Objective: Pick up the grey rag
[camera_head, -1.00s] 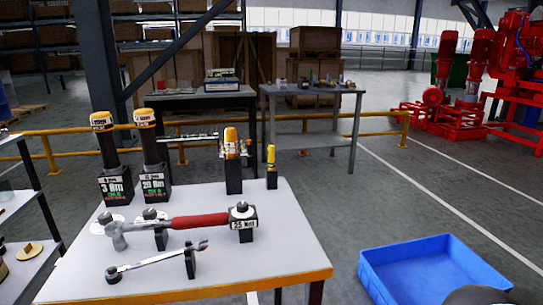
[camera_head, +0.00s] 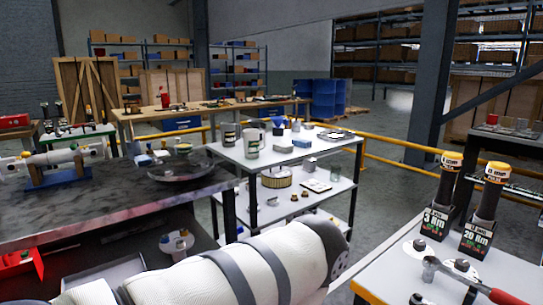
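I cannot make out a grey rag for certain. A flat grey item (camera_head: 336,135) lies at the right end of the white two-level table (camera_head: 290,158); it is too small to tell whether it is cloth or a tray. Neither gripper shows. A thick white and grey arm part of mine (camera_head: 270,268) fills the bottom middle and hides what is behind it.
A dark-topped bench (camera_head: 90,210) stands at left, with a round grey dish (camera_head: 180,172) near its right end. A white tool table (camera_head: 400,275) with torque tools (camera_head: 440,195) is at right. Yellow rails (camera_head: 395,160) run behind. Grey floor shows between the tables.

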